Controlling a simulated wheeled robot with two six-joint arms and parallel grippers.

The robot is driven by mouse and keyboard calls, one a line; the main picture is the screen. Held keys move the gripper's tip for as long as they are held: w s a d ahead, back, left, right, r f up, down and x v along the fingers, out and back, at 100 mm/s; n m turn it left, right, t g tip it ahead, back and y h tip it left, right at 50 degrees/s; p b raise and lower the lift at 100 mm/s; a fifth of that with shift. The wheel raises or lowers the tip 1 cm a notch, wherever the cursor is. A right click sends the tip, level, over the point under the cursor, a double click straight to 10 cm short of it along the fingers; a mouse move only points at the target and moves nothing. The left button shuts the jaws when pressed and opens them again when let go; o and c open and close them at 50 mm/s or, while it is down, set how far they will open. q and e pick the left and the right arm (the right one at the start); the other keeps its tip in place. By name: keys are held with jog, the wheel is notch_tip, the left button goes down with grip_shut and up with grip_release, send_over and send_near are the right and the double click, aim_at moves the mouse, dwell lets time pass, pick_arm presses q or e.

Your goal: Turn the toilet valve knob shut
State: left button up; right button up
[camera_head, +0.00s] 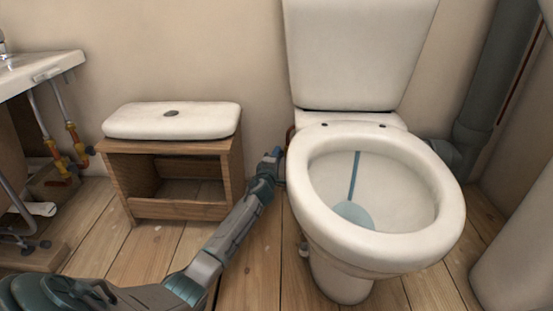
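The white toilet (384,245) stands right of centre, its bowl open and its tank (358,50) against the wall. My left arm reaches up from the bottom left. My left gripper (277,158) is in the gap between the bowl's left side and a small wooden cabinet, close to the wall. It is too small and too much seen from behind to tell whether its fingers are open or touch anything. I cannot make out the valve knob; a bit of brownish pipe (290,136) shows just behind the bowl's left edge. My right gripper is not in view.
The wooden cabinet (236,165) carries the white tank lid (172,121) and stands just left of my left forearm. A sink (40,70) with yellow and red valves (75,140) is at the far left. A grey drain pipe (490,90) stands at the right.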

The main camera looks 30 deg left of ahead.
pick_arm(q)
jog(key=p+v, duration=0.2)
jog(key=v, duration=0.9)
dwell(0.6)
